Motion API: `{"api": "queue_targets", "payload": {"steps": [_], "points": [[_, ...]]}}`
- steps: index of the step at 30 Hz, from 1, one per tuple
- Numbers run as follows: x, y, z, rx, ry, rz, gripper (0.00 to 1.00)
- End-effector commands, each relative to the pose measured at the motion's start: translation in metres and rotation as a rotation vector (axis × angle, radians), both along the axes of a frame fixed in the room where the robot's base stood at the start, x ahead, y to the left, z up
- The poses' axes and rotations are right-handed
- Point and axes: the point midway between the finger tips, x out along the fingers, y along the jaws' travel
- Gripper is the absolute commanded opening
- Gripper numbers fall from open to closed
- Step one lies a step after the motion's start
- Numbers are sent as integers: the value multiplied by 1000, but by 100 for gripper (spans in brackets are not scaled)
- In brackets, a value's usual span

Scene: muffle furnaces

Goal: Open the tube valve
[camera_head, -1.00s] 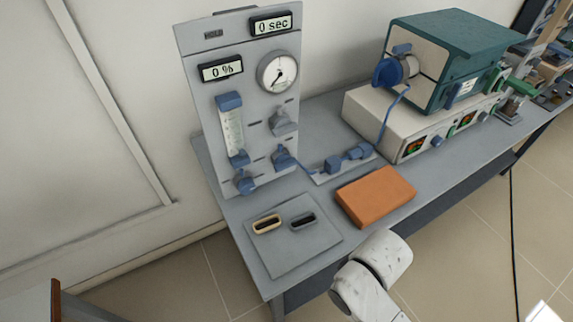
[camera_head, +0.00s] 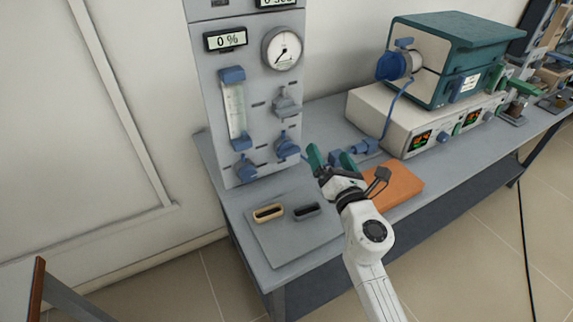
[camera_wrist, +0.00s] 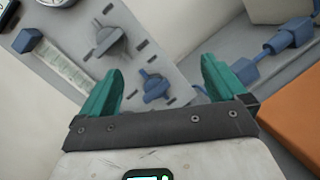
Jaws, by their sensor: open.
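A grey upright panel (camera_head: 262,110) carries a grey knob (camera_head: 286,103), a blue knob (camera_head: 286,146) below it and another blue knob (camera_head: 243,168) at lower left. Which of these, or the inline blue fittings (camera_head: 362,148), is the tube valve is not clear. My gripper (camera_head: 331,160) is open and empty, just right of the right blue knob in the head view. In the wrist view, the blue knob (camera_wrist: 155,87) appears between my green fingers (camera_wrist: 160,72), with no contact visible. The grey knob (camera_wrist: 110,40) appears above it.
An orange block (camera_head: 395,186) lies under and beside my arm. A grey plate (camera_head: 290,238) with two slotted pieces lies in front of the panel. A teal-topped furnace (camera_head: 450,60) stands at right on its cream base (camera_head: 400,118), with a blue tube fitting (camera_head: 393,66).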

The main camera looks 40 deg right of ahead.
Motion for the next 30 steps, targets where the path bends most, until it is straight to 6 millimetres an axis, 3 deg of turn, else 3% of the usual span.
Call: {"api": "queue_targets", "payload": {"steps": [3, 9, 14, 30], "points": [[20, 11, -28, -226, 153, 97, 98], [34, 22, -54, -407, 293, 192, 98], [46, 21, -55, -423, 304, 203, 98], [128, -2, -55, -419, 301, 202, 98]]}}
